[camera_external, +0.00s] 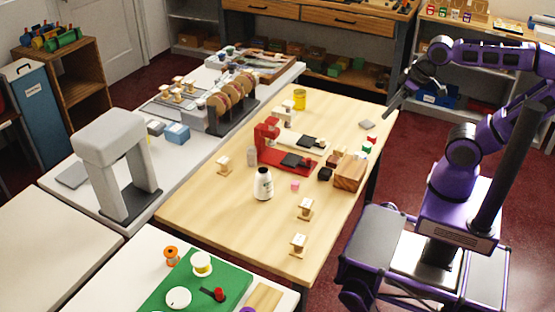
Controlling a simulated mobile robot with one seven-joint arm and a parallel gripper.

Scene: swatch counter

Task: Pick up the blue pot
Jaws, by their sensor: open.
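I cannot pick out a blue pot with certainty. A small light-blue block-like item (177,134) sits on the pale counter left of the wooden table (225,205); it looks more like a box than a pot. A yellow pot (299,99) stands near the table's far end. A white bottle with a dark cap (263,184) stands mid-table. My gripper (403,97) is open and apparently empty, raised near the table's far right corner, well away from these things. Its fingers are small and dark here.
A red stand with black parts (278,150) and a wooden block (349,174) occupy the table's middle. Small wooden spool-like pieces (305,208) stand nearer the front. A grey arch-shaped device (112,150) stands on the pale counter (85,205). The table's front left is clear.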

